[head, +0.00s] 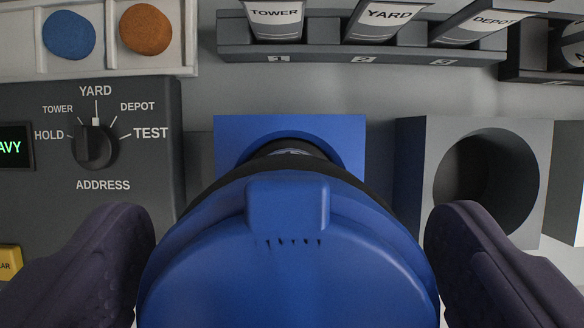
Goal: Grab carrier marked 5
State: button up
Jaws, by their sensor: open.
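A large blue carrier (290,262) with a raised tab on its lid fills the lower middle of the view, its lid end towards me. Its black far part points into the round opening of a blue square block (240,135). I cannot tell how deep it sits. A whitish mark shows on the far part, but I cannot read a 5 anywhere. My gripper (288,235) is open, with one dark finger on each side of the carrier. The left finger appears very close to it and the right finger stands slightly apart; contact is unclear.
A grey block (408,165) with an empty round hole stands to the right. A dark panel (50,165) with a selector knob (95,146), pointing to YARD, is on the left. Above, a numbered rack (330,54) holds pieces labelled TOWER, YARD and DEPOT. A pale tray (100,65) holds coloured discs.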

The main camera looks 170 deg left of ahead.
jog(key=c, duration=1.3)
jog(key=shift+r, duration=0.1)
